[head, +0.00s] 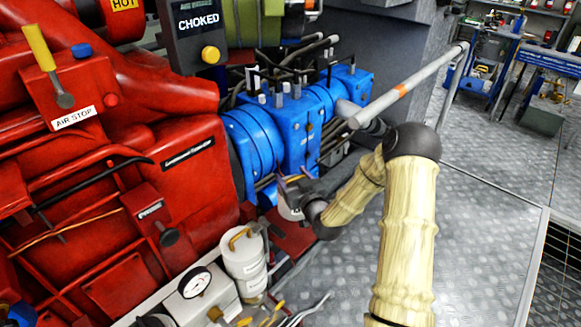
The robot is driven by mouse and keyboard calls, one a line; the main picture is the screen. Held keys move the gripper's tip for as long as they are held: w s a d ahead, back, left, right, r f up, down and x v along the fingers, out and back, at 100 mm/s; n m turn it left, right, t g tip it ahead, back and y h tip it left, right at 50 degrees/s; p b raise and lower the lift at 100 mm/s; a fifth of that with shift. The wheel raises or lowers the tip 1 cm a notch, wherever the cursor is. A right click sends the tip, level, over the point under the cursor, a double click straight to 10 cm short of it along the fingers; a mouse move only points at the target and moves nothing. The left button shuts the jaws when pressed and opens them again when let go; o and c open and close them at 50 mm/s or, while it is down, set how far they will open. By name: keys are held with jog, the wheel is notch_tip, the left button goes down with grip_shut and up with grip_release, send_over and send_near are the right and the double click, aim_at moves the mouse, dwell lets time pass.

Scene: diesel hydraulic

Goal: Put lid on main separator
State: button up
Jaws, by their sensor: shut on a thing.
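My gripper (298,188) is shut on a small white piece with a dark mark, which I take to be the lid (289,209). It is held in front of the blue pump block, and the gripper hides much of it. A white cylinder (246,268) with labels on its side stands below and to the left of my gripper, apart from it. I take this to be the main separator. A brass-coloured handle shows at its top. I cannot read the labels.
A white box with a round gauge (193,283) stands left of the cylinder. The red engine (150,180) fills the left side, and blue pumps (300,125) stand behind my gripper. A grey handrail (410,85) runs behind my arm. Metal floor (480,220) is clear at right.

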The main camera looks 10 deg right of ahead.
jog(key=r+p, duration=0.1)
jog(key=s+r+p, duration=0.1)
jog(key=p, duration=0.1)
jog(key=shift+r, duration=0.25)
jog(key=s+r+m+h+p, duration=0.1)
jog(key=s+r+p, duration=0.4)
jog(key=p, duration=0.9)
jog(key=s+r+m+h+p, duration=0.1)
jog(key=s+r+h+p, duration=0.2)
jog(key=r+p, duration=0.7)
jog(key=s+p, duration=0.2)
jog(key=p, duration=0.3)
jog(key=shift+s+r+m, duration=0.25)
jog(key=shift+m, duration=0.15)
jog(key=shift+f, duration=0.1)
